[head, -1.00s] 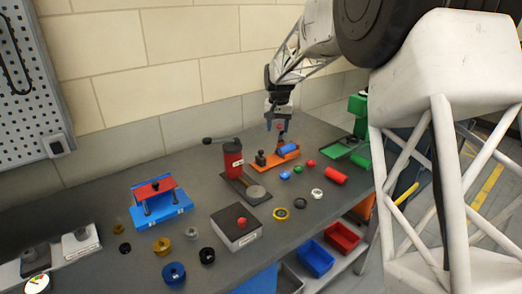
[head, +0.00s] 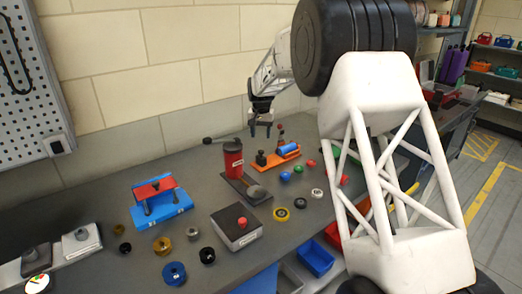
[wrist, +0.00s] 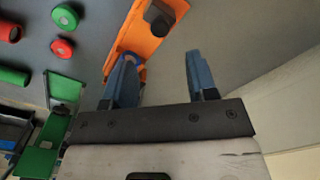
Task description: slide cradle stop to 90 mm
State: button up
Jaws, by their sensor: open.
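The orange cradle (head: 284,160) lies on the bench toward the back, with a blue cylinder (head: 288,148) on it. A dark block, which looks like the stop (head: 261,159), stands at its left end. A post with a red part (head: 281,136) stands behind the cylinder. My gripper (head: 260,134) is open and empty, above and behind the stop, touching nothing visible. In the wrist view, the orange cradle (wrist: 140,38) and the dark stop (wrist: 159,17) show beyond the open fingers of my gripper (wrist: 160,78). My left finger hides part of the cradle. No scale is readable.
A red press (head: 233,158) stands left of the cradle, its handle reaching left. Several small rings and knobs, including a green one (head: 298,169), lie in front. A green fixture (wrist: 62,92) is beside the cradle. The wall is close behind.

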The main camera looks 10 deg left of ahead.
aim_at(261, 151)
jog(key=shift+f, duration=3.85)
jog(key=shift+c, duration=0.4)
grip_shut()
